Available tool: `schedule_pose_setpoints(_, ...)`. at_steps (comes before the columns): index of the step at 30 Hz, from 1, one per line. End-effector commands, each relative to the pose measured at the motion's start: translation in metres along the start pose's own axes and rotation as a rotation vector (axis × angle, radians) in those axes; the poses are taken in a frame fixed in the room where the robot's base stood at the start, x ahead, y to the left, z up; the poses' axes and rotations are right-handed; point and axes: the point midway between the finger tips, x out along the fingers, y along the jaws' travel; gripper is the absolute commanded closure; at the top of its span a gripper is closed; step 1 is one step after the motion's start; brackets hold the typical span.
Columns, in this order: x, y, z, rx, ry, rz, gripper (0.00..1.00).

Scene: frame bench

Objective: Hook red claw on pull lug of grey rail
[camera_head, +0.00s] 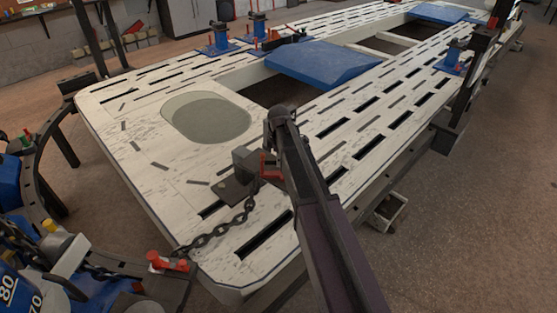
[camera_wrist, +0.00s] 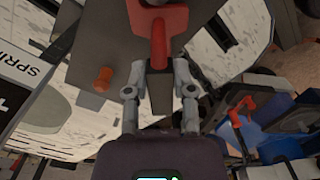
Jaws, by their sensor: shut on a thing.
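The red claw (camera_wrist: 160,42) is between the two fingers of my gripper (camera_wrist: 159,80) in the wrist view, and the gripper is shut on its narrow part. The claw's wider end reaches up over a dark grey surface. In the head view the red claw (camera_head: 270,166) shows beside a grey block (camera_head: 246,158), just left of my arm. My arm hides most of the gripper there. A grey piece with an orange-red peg (camera_wrist: 102,79) lies left of the claw in the wrist view. I cannot tell whether the claw touches a lug or which part is the rail.
The white slotted bench (camera_head: 150,120) fills the middle. A dark chain (camera_head: 215,235) runs from near the grey block to the lower left. A red part (camera_head: 168,262) sits on a dark arm there. Blue clamps (camera_head: 220,40) stand on the bench's far side.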

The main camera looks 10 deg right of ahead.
Motion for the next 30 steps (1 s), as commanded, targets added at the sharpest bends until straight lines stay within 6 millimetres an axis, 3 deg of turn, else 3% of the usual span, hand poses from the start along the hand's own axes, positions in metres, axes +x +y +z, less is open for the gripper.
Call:
schedule_pose_setpoints(6,-0.0003,0.0,-0.0001,0.0,0.0,0.0,1.0)
schedule_pose_setpoints(7,-0.0003,0.0,-0.0001,0.0,0.0,0.0,0.65)
schedule_pose_setpoints(11,-0.0003,0.0,-0.0001,0.0,0.0,0.0,0.27)
schedule_pose_setpoints(30,-0.0072,-0.0002,-0.001,-0.001,0.0,0.0,0.27)
